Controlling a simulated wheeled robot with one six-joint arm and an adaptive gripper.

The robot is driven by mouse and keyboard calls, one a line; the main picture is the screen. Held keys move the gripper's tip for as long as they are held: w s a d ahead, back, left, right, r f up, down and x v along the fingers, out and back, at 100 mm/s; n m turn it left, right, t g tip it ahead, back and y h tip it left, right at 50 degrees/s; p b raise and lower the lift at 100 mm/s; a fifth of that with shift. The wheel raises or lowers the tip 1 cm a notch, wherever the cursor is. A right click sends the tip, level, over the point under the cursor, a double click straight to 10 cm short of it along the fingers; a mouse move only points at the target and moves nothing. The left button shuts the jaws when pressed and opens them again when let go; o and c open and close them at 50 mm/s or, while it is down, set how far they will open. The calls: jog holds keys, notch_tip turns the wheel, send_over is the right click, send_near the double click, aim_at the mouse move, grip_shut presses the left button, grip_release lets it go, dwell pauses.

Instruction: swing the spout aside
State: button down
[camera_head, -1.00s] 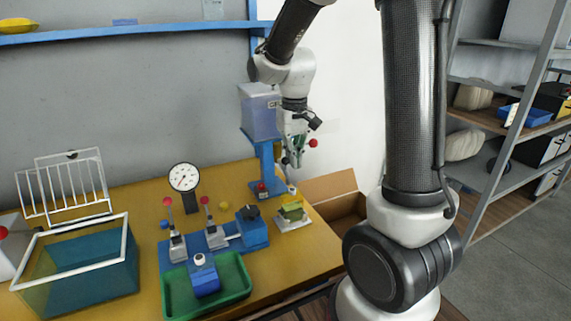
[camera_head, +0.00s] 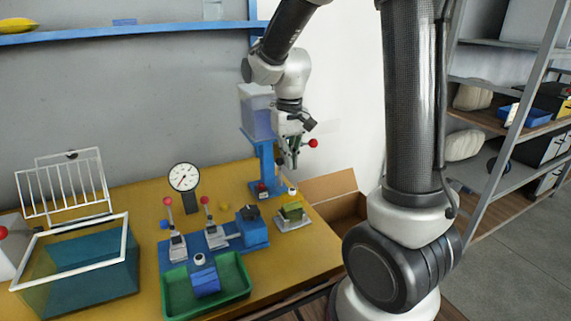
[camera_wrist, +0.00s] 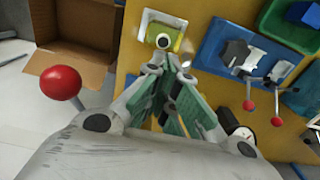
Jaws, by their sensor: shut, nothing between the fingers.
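A clear bluish hopper (camera_head: 258,118) stands on a blue post (camera_head: 267,170) at the back right of the bench. A red ball knob (camera_head: 313,143) sticks out beside my gripper (camera_head: 294,165); it also shows large in the wrist view (camera_wrist: 60,83). I cannot make out a separate spout; my gripper and wrist cover the area right of the hopper. My gripper is shut and empty, its green-padded fingers (camera_wrist: 168,85) pointing down. Below it is a white-based fixture (camera_head: 293,224) with a yellow-green block (camera_head: 291,211), also in the wrist view (camera_wrist: 160,37).
A blue plate with red-knobbed clamps (camera_head: 207,238), a dial gauge (camera_head: 184,178) and a green tray (camera_head: 242,290) stand to the left. A wire-framed tank (camera_head: 85,265) is far left. An open cardboard box (camera_head: 335,188) lies right of the bench.

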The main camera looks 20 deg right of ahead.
jog(key=shift+a, duration=0.1)
jog(key=shift+a, duration=0.45)
dwell(0.4)
jog(key=shift+w+a, duration=0.15)
jog(key=shift+a, duration=0.3)
jog(key=shift+w+a, duration=0.25)
jog(key=shift+a, duration=0.45)
